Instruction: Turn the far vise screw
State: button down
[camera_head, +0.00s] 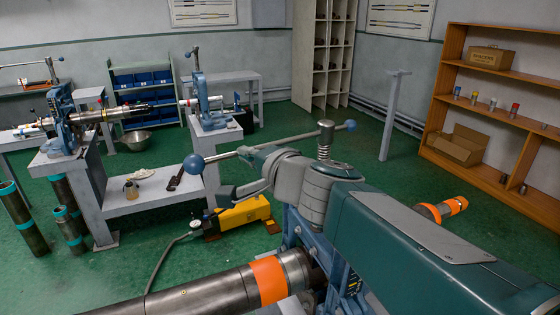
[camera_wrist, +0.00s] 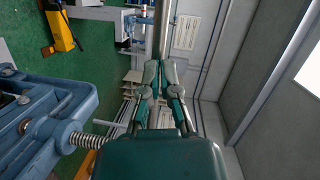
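The near blue vise (camera_head: 298,232) clamps a dark pipe (camera_head: 205,291) with an orange band. Its upright screw (camera_head: 324,142) carries a bar handle (camera_head: 222,157) with blue ball ends. My gripper (camera_head: 234,171) is beside the left half of this handle and hides part of it. In the wrist view the bar (camera_wrist: 163,30) runs between my fingertips (camera_wrist: 160,75); whether they grip it is unclear. The vise (camera_wrist: 45,120) and its threaded screw (camera_wrist: 72,139) are at the left there. Other blue vises stand at the back (camera_head: 203,97) and left (camera_head: 62,128).
A yellow pump (camera_head: 245,213) with a hose lies on the green floor beyond the handle. A low grey bench (camera_head: 150,195) is at the left. A wooden shelf (camera_head: 445,75) with boxes stands at the right. Open floor lies behind the vise.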

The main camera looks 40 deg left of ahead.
jog(key=shift+x, duration=1.1)
jog(key=shift+d+r, duration=0.15)
